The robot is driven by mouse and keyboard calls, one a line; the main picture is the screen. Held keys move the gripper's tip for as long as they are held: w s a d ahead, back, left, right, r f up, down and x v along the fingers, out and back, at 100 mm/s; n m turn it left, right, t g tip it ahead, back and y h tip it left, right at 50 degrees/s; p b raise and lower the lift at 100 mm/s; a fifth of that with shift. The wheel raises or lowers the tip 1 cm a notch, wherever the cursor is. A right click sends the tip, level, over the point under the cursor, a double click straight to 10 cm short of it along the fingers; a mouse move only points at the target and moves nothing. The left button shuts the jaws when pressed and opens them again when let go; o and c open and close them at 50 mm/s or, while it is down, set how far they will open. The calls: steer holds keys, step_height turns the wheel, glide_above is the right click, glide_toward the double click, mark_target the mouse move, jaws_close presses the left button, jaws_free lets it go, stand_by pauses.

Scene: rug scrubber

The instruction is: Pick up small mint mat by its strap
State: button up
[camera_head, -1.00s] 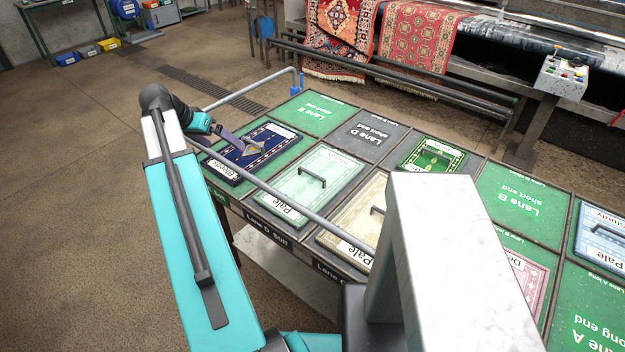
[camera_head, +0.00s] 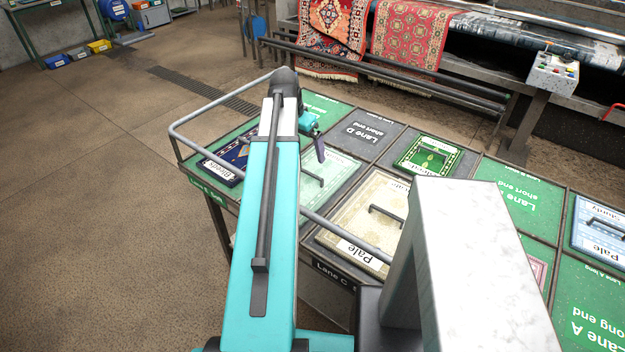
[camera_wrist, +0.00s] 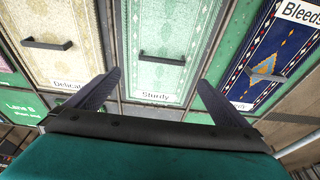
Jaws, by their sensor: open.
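The mint mat (camera_head: 341,166), pale with a bordered pattern, lies flat on the table, partly hidden by my arm in the head view. Its dark strap (camera_head: 313,178) stands up like a handle near the middle. In the wrist view the mint mat (camera_wrist: 140,20) is at centre with a "Sturdy" label on its near end, and the strap (camera_wrist: 162,58) runs crosswise on it. My gripper (camera_head: 320,150) is above the mat, its fingers open and empty. In the wrist view the gripper (camera_wrist: 158,79) has its fingers spread wide, with the strap between and beyond them, apart from both.
A cream mat (camera_head: 362,220) with its own strap lies beside the mint mat, and a navy mat (camera_head: 225,172) lies on the other side. A small green mat (camera_head: 430,153) is farther back. A grey rail (camera_head: 215,107) runs around the table's edge.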

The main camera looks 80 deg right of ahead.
steer(key=shift+w, duration=0.15)
steer(key=p, duration=0.2)
glide_above(309, 173)
steer(key=a, duration=0.1)
steer(key=shift+w+a+f, duration=0.1)
steer(key=shift+w+f, duration=0.1)
steer(key=shift+f, duration=1.9)
steer(key=shift+w+a+f, duration=0.1)
steer(key=shift+w+f, duration=0.05)
steer(key=shift+f, duration=1.9)
steer(key=shift+f, duration=0.15)
steer(key=shift+p+x, duration=1.2)
steer(key=shift+x, duration=1.25)
steer(key=c, duration=1.2)
steer(key=shift+r, duration=0.25)
